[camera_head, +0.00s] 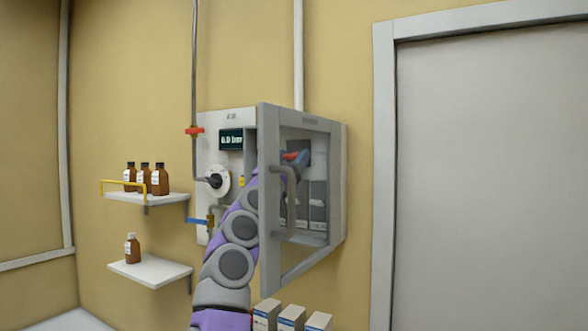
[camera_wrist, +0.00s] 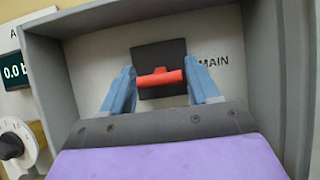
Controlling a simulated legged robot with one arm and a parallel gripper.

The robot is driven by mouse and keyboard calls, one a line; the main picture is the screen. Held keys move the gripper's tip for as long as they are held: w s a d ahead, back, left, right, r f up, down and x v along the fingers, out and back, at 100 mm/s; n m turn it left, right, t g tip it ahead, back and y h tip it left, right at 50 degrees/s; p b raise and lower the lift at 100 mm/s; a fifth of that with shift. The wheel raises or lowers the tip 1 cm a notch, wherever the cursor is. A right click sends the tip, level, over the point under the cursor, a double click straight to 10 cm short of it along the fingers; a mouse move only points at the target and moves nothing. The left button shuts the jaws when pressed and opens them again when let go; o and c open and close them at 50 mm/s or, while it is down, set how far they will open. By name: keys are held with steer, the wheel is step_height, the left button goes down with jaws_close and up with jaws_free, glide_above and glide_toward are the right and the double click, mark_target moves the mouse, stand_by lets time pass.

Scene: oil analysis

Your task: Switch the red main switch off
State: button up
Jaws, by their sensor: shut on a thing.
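The red main switch (camera_wrist: 158,78) is a red bar lying horizontally in front of a black square plate (camera_wrist: 158,53) inside the grey cabinet (camera_wrist: 92,56). The word MAIN is beside the plate on the right. My gripper (camera_wrist: 160,76) has its blue fingers at the two ends of the red bar and is shut on it. In the head view, my gripper (camera_head: 298,158) reaches into the open cabinet (camera_head: 337,185), and a bit of red shows at the switch (camera_head: 290,156). My arm and the door frame hide part of the cabinet's inside.
The cabinet door (camera_head: 268,250) stands open towards me, with a handle (camera_head: 291,200), close beside my arm. Left are a gauge panel (camera_head: 231,140), a red valve (camera_head: 194,131), a blue valve (camera_head: 197,220) and shelves with brown bottles (camera_head: 160,180). Small boxes (camera_head: 291,318) stand below.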

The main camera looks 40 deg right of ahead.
steer(key=shift+w+f+t+h, duration=0.15)
steer(key=shift+f+t+h, duration=0.1)
steer(key=shift+t+h, duration=0.25)
steer(key=shift+a+b, duration=0.15)
steer(key=shift+b, duration=0.15)
steer(key=o, duration=1.1)
steer(key=shift+a, duration=0.35)
steer(key=shift+c, duration=0.2)
steer(key=shift+d, duration=0.2)
steer(key=b+v, duration=0.8)
steer(key=v, duration=0.9)
steer(key=shift+a+f, duration=0.3)
steer(key=shift+f, duration=0.05)
